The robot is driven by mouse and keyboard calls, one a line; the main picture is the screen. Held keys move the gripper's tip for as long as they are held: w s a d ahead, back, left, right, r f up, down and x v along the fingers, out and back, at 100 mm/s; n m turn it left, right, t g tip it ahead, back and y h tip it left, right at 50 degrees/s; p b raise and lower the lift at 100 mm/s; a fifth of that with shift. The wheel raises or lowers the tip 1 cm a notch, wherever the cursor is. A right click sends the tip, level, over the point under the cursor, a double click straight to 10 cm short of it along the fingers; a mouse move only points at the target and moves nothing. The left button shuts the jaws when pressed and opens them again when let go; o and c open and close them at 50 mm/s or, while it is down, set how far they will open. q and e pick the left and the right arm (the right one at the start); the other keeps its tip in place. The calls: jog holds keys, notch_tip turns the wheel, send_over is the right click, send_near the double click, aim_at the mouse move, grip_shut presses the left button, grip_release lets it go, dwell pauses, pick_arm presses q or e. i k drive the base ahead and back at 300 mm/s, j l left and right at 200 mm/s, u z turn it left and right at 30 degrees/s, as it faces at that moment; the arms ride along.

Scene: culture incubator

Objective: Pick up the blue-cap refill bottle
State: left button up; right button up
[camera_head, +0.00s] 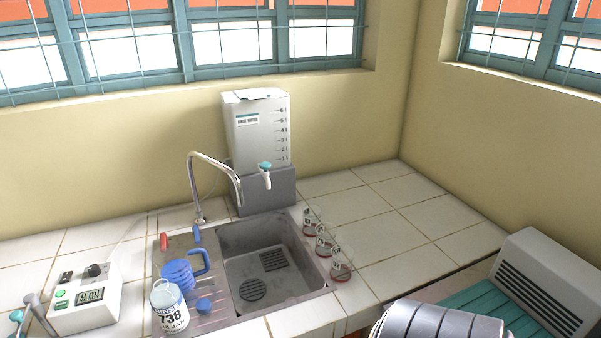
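A white bottle (168,307) with a printed label reading "738" and "14 JAN" stands at the front left of the sink's drainboard. Its top looks pale, and I cannot tell whether it is a cap. A small round blue piece (204,305) lies just to its right; it looks like a cap. A blue ribbed jug (178,274) with a handle is right behind the bottle and partly hidden by it. I cannot tell for sure which of these is the blue-cap refill bottle.
The sink basin (262,268) lies right of the bottle, under a curved faucet (207,163). Three glass beakers (325,240) line its right side. A white tank (258,130) stands behind. A control box (86,300) is left. Tiled counter (400,225) at right is clear.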

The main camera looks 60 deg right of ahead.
aim_at(167, 298)
jog(key=j+z, duration=0.65)
jog(key=z, duration=0.2)
jog(key=k+j+z, duration=0.2)
jog(key=z, duration=1.1)
jog(key=j, duration=0.1)
